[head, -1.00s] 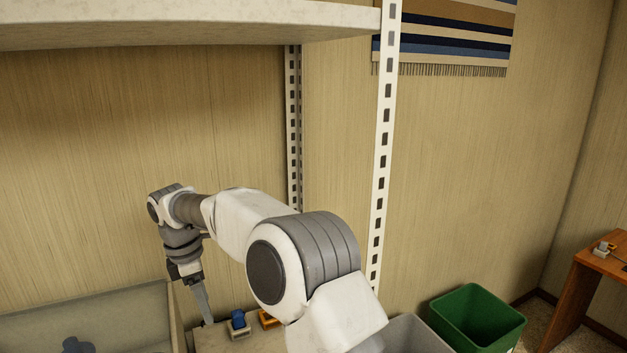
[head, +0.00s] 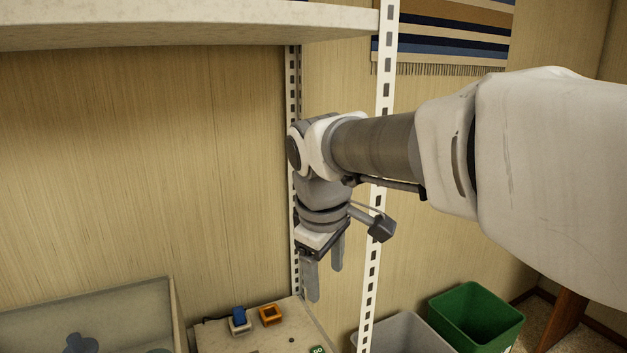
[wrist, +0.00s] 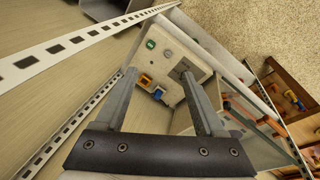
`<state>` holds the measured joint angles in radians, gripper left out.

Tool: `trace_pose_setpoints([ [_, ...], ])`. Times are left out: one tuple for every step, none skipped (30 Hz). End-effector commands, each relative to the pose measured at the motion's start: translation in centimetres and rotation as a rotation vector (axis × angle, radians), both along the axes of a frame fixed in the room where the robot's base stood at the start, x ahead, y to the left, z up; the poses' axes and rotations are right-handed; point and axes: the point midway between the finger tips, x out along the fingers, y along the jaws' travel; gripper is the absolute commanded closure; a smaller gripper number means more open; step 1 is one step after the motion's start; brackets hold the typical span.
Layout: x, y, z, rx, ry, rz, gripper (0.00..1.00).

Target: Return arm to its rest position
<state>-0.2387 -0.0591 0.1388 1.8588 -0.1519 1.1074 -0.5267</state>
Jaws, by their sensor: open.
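My gripper (head: 325,277) hangs fingers down near the middle of the head view, in front of the slotted shelf posts. In the wrist view my gripper (wrist: 165,97) shows two fingers spread well apart with nothing between them touching. My arm reaches in from the right side of the head view, with its forearm about level. Below and to the left of the fingers is a pale board (head: 215,338) with a blue part and an orange part on it, apart from the gripper.
A clear-walled bin (head: 130,300) is at lower left. A grey bin (head: 405,330) and a green bin (head: 478,318) stand at lower right. A wooden table (wrist: 290,75) shows in the wrist view.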

Motion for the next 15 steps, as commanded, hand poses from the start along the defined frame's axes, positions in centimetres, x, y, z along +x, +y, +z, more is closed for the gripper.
trace_pose_setpoints([
  [-1.3,-1.6,0.4,0.024,-0.022,-0.071,0.29],
  [-2.1,-2.4,0.5,0.038,-0.033,-0.112,0.29],
  [-3.1,-3.4,0.5,0.058,-0.047,-0.168,0.29],
  [-3.8,-4.1,0.5,0.075,-0.059,-0.209,0.29],
  [-4.6,-4.8,0.5,0.092,-0.069,-0.252,0.29],
  [-5.6,-5.7,0.4,0.114,-0.082,-0.306,0.29],
  [-6.4,-6.4,0.3,0.131,-0.094,-0.348,0.29],
  [-7.1,-7.0,0.2,0.148,-0.104,-0.389,0.29],
  [-8.2,-7.8,-0.1,0.173,-0.117,-0.445,0.29],
  [-8.9,-8.3,-0.3,0.192,-0.128,-0.485,0.29],
  [-9.7,-8.9,-0.6,0.21,-0.138,-0.525,0.29],
  [-10.7,-9.5,-0.9,0.236,-0.152,-0.578,0.29],
  [-11.4,-9.9,-1.2,0.256,-0.162,-0.617,0.29],
  [-12.1,-10.3,-1.5,0.274,-0.17,-0.653,0.29],
  [-12.9,-10.8,-1.9,0.297,-0.181,-0.697,0.29],
])
